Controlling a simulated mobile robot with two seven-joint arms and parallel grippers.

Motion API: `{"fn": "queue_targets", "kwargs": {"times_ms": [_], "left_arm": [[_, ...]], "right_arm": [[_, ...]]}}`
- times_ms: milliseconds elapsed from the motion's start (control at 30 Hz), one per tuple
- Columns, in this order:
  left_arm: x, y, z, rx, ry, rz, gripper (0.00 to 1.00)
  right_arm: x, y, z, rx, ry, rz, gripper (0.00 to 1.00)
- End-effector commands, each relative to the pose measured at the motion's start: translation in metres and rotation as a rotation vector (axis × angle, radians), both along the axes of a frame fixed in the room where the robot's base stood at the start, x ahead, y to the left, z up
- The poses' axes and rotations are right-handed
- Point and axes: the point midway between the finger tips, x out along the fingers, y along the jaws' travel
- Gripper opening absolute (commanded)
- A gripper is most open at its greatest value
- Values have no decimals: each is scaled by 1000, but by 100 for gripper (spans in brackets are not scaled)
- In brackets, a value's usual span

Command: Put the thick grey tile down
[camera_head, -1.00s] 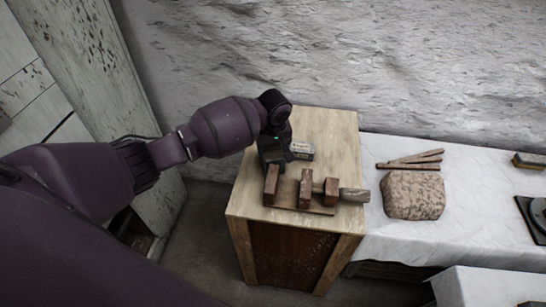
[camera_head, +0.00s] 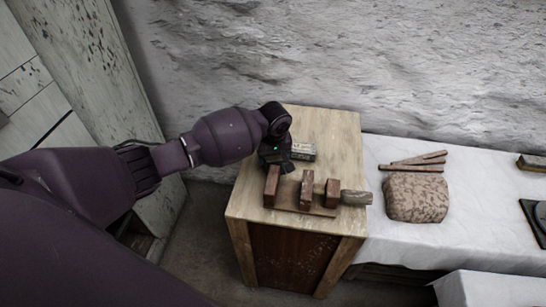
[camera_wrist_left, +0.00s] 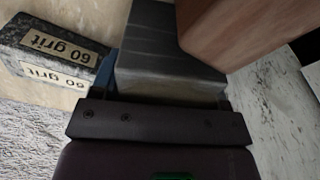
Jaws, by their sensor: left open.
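The thick grey tile (camera_wrist_left: 168,52) shows in the left wrist view as a smooth grey block between the fingers of my left gripper (camera_wrist_left: 165,90). The jaws are open around it, with a finger at each side. In the head view my left gripper (camera_head: 276,160) is low over the wooden cabinet top (camera_head: 328,130), behind the leftmost red-brown block. There the gripper hides most or all of the tile. I cannot tell whether the tile's underside fully touches the top. My right gripper is not in view.
A 60 grit block (camera_head: 303,151) lies close to the gripper; it also shows in the left wrist view (camera_wrist_left: 52,55). Red-brown blocks (camera_head: 306,188) stand on a thin board (camera_head: 290,209) in front. The cabinet top's back right is clear. A speckled lump (camera_head: 415,198) lies on the white table.

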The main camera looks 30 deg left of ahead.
Motion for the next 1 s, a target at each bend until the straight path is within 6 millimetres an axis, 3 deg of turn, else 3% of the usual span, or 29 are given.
{"fn": "queue_targets", "kwargs": {"times_ms": [133,567,1000], "left_arm": [[0,0,-1,-1,-1,0,68],[-1,0,-2,0,1,1,2],[1,1,2,1,-1,1,0]], "right_arm": [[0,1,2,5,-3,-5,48],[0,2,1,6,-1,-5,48],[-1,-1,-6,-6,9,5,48]]}}
